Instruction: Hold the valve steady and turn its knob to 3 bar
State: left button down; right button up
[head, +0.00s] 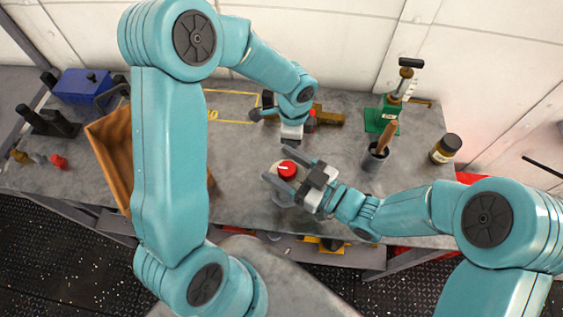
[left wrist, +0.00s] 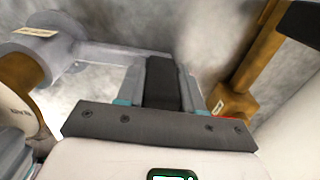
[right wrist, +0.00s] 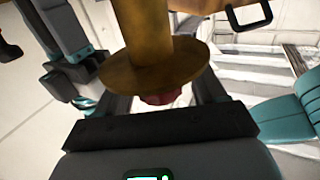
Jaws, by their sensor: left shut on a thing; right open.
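In the head view a round red knob (head: 288,169) with a white mark on top sits near the middle of the bench. My right gripper (head: 286,178) has its fingers apart around it. The right wrist view shows the red knob (right wrist: 165,98) partly hidden behind a brass flange and stem (right wrist: 150,65). My left gripper (head: 290,137) reaches down behind the knob, beside brass and grey parts (head: 328,117). The pressure scale cannot be read.
A brown bin (head: 108,165) stands left of my left arm, with a blue box (head: 84,86) behind it. A dark cup (head: 374,158) with a brush, a green-based tool (head: 384,118) and a jar (head: 446,148) stand to the right.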

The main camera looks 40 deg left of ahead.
jog(key=shift+a, duration=0.45)
jog(key=c, duration=1)
jog(key=shift+n+g, duration=0.3)
jog(key=shift+g, duration=0.2)
jog(key=n+g, duration=0.1)
jog(key=n+g+h, duration=0.1)
jog(key=g, duration=0.1)
jog(key=n+g, duration=0.1)
jog(key=g, duration=0.1)
jog(key=shift+s+d+n+h, duration=0.1)
jog(key=shift+s+n+h, duration=0.15)
jog(key=shift+n+h, duration=0.15)
jog(key=n+g+h, duration=0.1)
jog(key=g, duration=0.1)
jog(key=n+g+h, duration=0.3)
jog(key=g, duration=0.1)
jog(key=shift+s+d+n+h, duration=0.2)
jog(key=shift+s+n+h, duration=0.1)
jog(key=shift+n, duration=0.1)
jog(key=shift+g+h, duration=0.3)
